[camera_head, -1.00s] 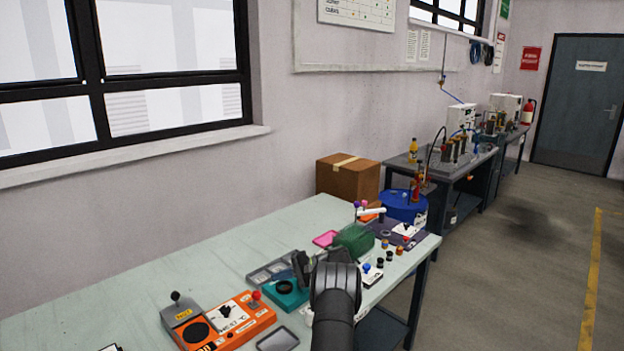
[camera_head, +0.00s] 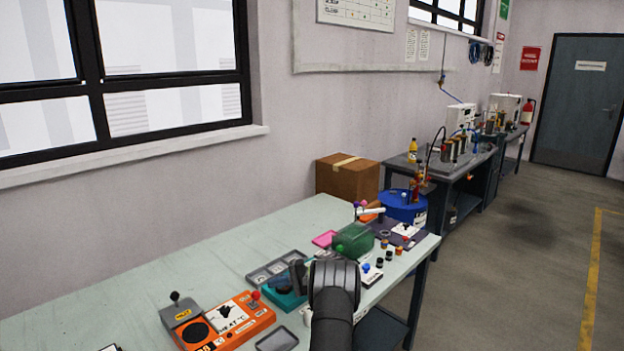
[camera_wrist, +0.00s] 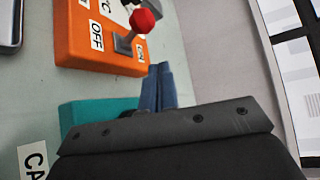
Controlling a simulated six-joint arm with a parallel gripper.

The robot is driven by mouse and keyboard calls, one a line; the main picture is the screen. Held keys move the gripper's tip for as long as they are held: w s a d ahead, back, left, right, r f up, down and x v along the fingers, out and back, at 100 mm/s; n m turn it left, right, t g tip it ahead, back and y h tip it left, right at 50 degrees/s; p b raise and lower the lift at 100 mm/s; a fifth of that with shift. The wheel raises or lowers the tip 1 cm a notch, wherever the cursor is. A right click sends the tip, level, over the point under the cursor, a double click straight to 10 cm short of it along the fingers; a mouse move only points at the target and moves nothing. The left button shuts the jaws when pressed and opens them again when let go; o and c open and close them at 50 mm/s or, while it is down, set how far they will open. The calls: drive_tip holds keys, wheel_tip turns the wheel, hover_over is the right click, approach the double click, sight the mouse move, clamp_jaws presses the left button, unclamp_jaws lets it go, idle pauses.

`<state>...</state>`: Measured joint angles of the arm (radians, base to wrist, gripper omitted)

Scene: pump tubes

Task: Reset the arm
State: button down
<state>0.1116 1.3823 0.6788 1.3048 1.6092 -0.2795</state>
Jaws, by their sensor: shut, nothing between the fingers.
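My gripper (camera_wrist: 158,86) is shut and empty in the wrist view. Its two blue-grey fingers lie together, pointing towards the orange control box (camera_wrist: 85,40) with a red-knobbed lever and an OFF label. The teal block (camera_wrist: 90,113) shows beside and partly behind the gripper. In the head view my gripper (camera_head: 297,272) is above the teal block (camera_head: 283,298), partly hidden by my dark wrist. The orange box (camera_head: 225,322) sits at the lower left on the pale bench.
The bench (camera_head: 130,275) is clear towards the wall. A grey tray (camera_head: 277,340) lies near the front. A green pump-like body (camera_head: 353,238), small knobs and a tube stand at the far right end. A cardboard box (camera_head: 347,178) and blue drum (camera_head: 403,207) are beyond.

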drive_tip(key=s+d, duration=0.1)
drive_tip(key=s+d+y, duration=0.1)
drive_tip(key=d, duration=0.1)
drive_tip(key=shift+s+d+n+t, duration=0.1)
drive_tip(key=shift+n+t, duration=0.2)
drive_tip(key=shift+n, duration=0.1)
drive_tip(key=d+r, duration=0.1)
drive_tip(key=d, duration=0.9)
drive_tip(key=a, duration=0.6)
drive_tip(key=a+f, duration=0.1)
drive_tip(key=a, duration=0.3)
drive_tip(key=shift+s+a, duration=0.1)
drive_tip(key=w+a+m+h, duration=0.2)
drive_tip(key=w+a, duration=0.2)
drive_tip(key=a, duration=0.2)
drive_tip(key=v, duration=1.4)
drive_tip(key=s+a+n+h, duration=0.3)
drive_tip(key=a+n, duration=0.2)
drive_tip(key=a, duration=0.4)
drive_tip(key=s+a+r+n+g+h, duration=0.1)
drive_tip(key=s+a+n+h, duration=0.2)
drive_tip(key=a, duration=0.6)
drive_tip(key=s+a+n+h, duration=0.4)
drive_tip(key=a+n, duration=0.3)
drive_tip(key=a, duration=0.2)
drive_tip(key=shift+s+a+r+g, duration=0.25)
drive_tip(key=shift+g, duration=0.15)
drive_tip(key=shift+s+a+f+n, duration=0.1)
drive_tip(key=shift+s+a+n, duration=0.2)
drive_tip(key=shift+n, duration=0.1)
